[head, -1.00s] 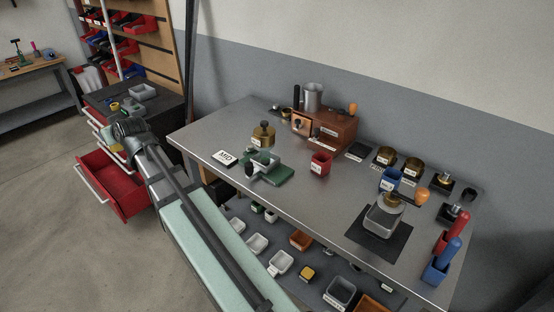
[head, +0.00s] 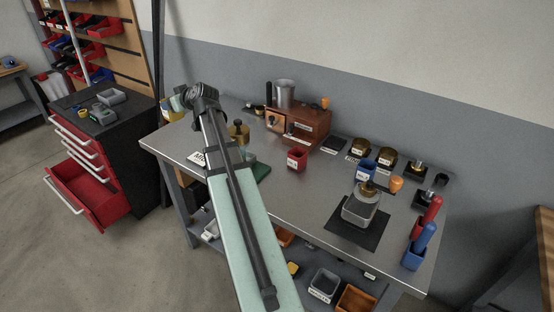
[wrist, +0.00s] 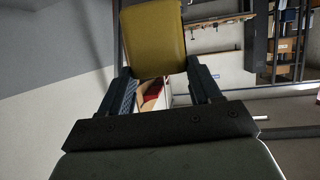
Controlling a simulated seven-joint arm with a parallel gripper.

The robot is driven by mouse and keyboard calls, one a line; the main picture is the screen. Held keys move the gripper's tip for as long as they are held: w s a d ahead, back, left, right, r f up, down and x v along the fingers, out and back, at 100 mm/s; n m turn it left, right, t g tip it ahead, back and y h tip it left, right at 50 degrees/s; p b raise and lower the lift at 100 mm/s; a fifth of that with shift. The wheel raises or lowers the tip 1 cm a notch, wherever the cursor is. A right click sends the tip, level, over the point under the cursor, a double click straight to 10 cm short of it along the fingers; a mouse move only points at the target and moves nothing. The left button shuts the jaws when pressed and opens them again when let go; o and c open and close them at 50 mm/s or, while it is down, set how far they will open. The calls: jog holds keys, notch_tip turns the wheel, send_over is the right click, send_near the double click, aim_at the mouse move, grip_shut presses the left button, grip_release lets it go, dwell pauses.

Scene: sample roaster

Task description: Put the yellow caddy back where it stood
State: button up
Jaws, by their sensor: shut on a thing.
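The yellow caddy (wrist: 153,38) is between the two fingers of my gripper (wrist: 160,82) in the wrist view, and the fingers are shut on it. In the head view a bit of the yellow caddy (head: 171,115) shows beside my gripper (head: 180,103), near the back left corner of the steel bench (head: 300,190). My wrist and arm hide most of it there. It appears to be held up, but I cannot tell its height above the bench. A red caddy (head: 297,159) and a blue caddy (head: 365,170) stand on the bench top.
A wooden box (head: 308,125) with a metal cup stands at the back. A grey container on a dark mat (head: 342,232) is at the right. My arm crosses the bench's left part. The red drawer (head: 88,190) of the cabinet stands open at the left.

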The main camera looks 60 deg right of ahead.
jog(key=s+d, duration=0.9)
jog(key=d, duration=0.5)
jog(key=s+d+f, duration=0.2)
jog(key=s+f, duration=0.1)
jog(key=s, duration=0.4)
jog(key=s+d+f+n+y, duration=0.1)
jog(key=s+d+f, duration=0.15)
jog(key=s, duration=0.45)
jog(key=s+d+f, duration=0.2)
jog(key=s+f, duration=0.2)
jog(key=s, duration=0.4)
jog(key=shift+w+f, duration=0.15)
jog(key=shift+f, duration=4.1)
jog(key=o, duration=1.5)
jog(key=shift+f, duration=0.1)
